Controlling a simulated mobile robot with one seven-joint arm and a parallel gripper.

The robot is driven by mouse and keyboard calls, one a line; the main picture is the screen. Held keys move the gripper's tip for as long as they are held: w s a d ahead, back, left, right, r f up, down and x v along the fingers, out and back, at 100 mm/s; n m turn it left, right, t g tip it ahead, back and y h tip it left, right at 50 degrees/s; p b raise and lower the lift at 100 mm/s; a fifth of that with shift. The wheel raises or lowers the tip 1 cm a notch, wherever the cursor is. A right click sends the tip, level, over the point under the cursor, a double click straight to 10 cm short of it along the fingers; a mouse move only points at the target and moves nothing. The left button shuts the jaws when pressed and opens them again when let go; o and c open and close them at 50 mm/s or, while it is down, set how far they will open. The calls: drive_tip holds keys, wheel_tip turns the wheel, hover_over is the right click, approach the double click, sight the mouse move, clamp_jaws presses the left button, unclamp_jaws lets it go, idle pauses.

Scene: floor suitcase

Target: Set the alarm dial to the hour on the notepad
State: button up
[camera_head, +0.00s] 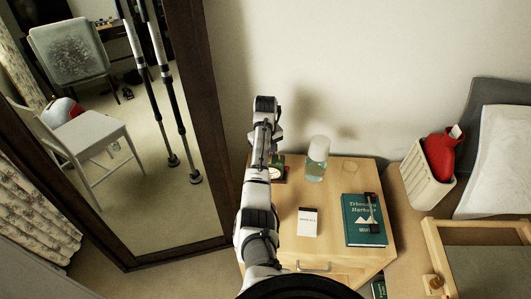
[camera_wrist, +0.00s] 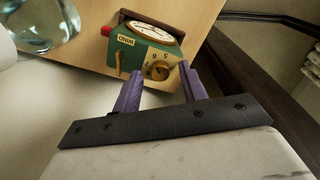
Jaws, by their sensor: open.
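A green alarm clock (camera_wrist: 150,45) with a round white face stands on the wooden nightstand. In the head view the clock (camera_head: 283,176) is partly hidden behind my arm. My gripper (camera_wrist: 159,72) is open, its purple fingers on either side of the dial; contact is unclear. The notepad (camera_head: 307,222) lies on the nightstand in front; its writing is too small to read.
A glass of liquid (camera_head: 316,160) stands right of the clock and also shows in the wrist view (camera_wrist: 42,25). A green book (camera_head: 364,222) with a dark object on it lies further right. A mirror (camera_head: 204,110) stands left, with the wall behind.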

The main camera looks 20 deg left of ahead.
wheel_tip(320, 180, up, 14)
drive_tip(key=p, duration=0.4)
drive_tip(key=shift+f, duration=0.25)
